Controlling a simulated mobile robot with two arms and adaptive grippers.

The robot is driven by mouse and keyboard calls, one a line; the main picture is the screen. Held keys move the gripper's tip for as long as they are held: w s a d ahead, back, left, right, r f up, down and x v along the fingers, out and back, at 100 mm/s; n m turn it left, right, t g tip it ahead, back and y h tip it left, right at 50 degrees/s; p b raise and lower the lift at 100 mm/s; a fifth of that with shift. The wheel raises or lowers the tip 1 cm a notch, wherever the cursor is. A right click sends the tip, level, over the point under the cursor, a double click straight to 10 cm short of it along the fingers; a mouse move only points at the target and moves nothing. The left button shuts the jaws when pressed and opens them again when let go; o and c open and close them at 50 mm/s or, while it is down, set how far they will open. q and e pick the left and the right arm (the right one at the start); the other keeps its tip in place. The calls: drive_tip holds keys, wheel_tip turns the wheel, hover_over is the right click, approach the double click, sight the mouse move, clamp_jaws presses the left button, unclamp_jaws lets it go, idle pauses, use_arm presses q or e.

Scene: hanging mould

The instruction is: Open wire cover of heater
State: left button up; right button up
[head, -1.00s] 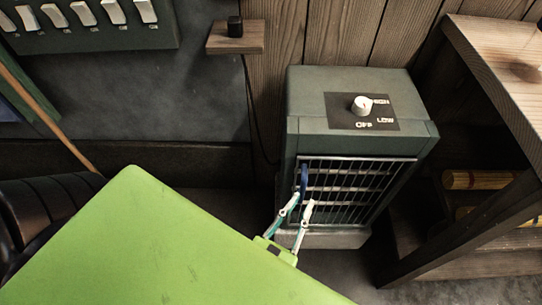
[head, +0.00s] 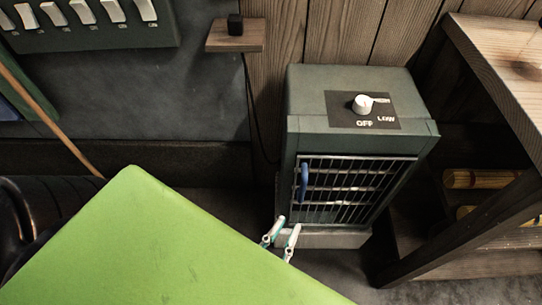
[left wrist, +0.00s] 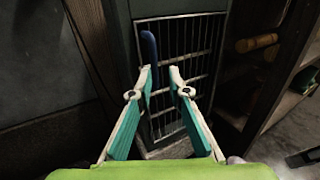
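The heater (head: 348,95) is a dark green box with a white knob on top. Its front has a wire cover (head: 350,192) of thin metal bars, with a blue upright handle (head: 304,182) at its left edge. The cover lies at the front face; I cannot tell if it is slightly ajar. My left gripper (head: 288,224) is open and empty, below the handle and apart from it in the head view. In the left wrist view, the open fingers (left wrist: 160,70) point at the wire cover (left wrist: 190,45), with the handle (left wrist: 149,48) just beyond the left fingertip. My right gripper is not in view.
A wooden table (head: 510,60) stands right of the heater, with yellow rolls (head: 475,179) beneath. A switch panel (head: 90,25) and a small wooden shelf (head: 235,35) are at the upper left. Dark floor is free left of the heater.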

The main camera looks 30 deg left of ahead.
use_arm(q)
drive_tip(key=s, duration=0.5)
drive_tip(key=shift+s, duration=0.35)
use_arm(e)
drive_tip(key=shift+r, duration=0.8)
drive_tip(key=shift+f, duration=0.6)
